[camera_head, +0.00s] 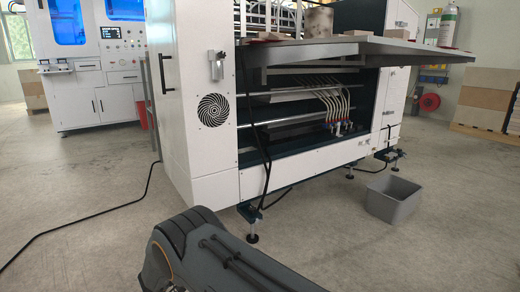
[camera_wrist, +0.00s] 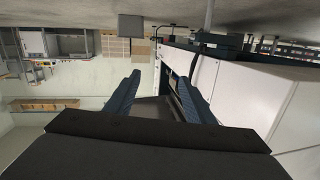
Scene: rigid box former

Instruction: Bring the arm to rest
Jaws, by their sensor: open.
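My arm (camera_head: 215,258) shows as dark grey links with cables at the bottom of the head view, low in front of the white box-forming machine (camera_head: 185,120). Its gripper end is outside that view. In the wrist view, my gripper (camera_wrist: 158,80) has its two blue-grey fingers spread apart. I see nothing held between the fingers. The wrist picture looks upside down, with the floor along its top. The machine's white side (camera_wrist: 255,92) fills the right of the wrist view, beside the fingers; I cannot tell the exact gap.
A metal table (camera_head: 345,50) juts from the machine, bearing a pale cylinder (camera_head: 318,21). A grey bin (camera_head: 393,199) stands on the floor at right. A black cable (camera_head: 90,219) crosses the floor at left. Stacked boxes (camera_head: 483,98) stand at far right. The left floor is mostly clear.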

